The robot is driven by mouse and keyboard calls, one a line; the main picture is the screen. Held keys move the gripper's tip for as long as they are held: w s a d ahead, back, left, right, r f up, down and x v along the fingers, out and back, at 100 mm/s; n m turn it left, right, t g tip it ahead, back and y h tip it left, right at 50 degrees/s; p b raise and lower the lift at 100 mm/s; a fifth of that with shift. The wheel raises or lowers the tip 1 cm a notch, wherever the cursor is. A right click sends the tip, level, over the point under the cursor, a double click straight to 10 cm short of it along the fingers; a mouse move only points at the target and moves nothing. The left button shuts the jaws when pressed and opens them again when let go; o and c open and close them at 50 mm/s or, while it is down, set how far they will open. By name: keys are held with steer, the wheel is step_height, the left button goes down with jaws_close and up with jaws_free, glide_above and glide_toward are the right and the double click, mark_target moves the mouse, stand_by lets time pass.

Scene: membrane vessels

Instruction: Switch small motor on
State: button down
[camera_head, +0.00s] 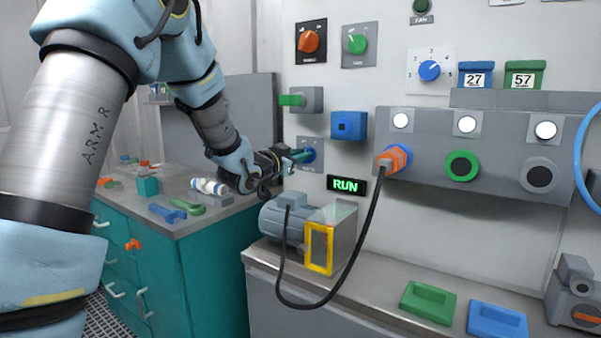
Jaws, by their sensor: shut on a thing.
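My gripper (295,157), at the end of my light-blue and grey arm, is at the wall panel. It is shut on a blue-teal rotary switch (310,155) on a small grey plate, and partly hides it. The plate's label is too small to read. The small grey-blue motor (284,221) stands on the grey bench below, beside a clear cover with a yellow frame (319,248). A black cable runs from the motor up to an orange plug (394,158) in a blue wall socket. A black display (346,185) shows RUN in lit green letters.
The cable (334,288) loops over the bench front. Green (427,301) and blue (497,321) blocks lie right. A teal cabinet (205,276) stands left.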

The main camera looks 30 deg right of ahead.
steer(key=shift+f+m+b, duration=0.15)
steer(key=shift+m+b, duration=1.05)
steer(key=shift+b, duration=0.3)
steer(key=c, duration=0.9)
jaws_free()
steer(key=shift+s, duration=0.1)
steer(key=shift+o, duration=0.2)
steer(key=b+v, duration=0.2)
steer(key=v, duration=0.8)
steer(key=shift+s+a, duration=0.15)
steer(key=shift+a, duration=0.2)
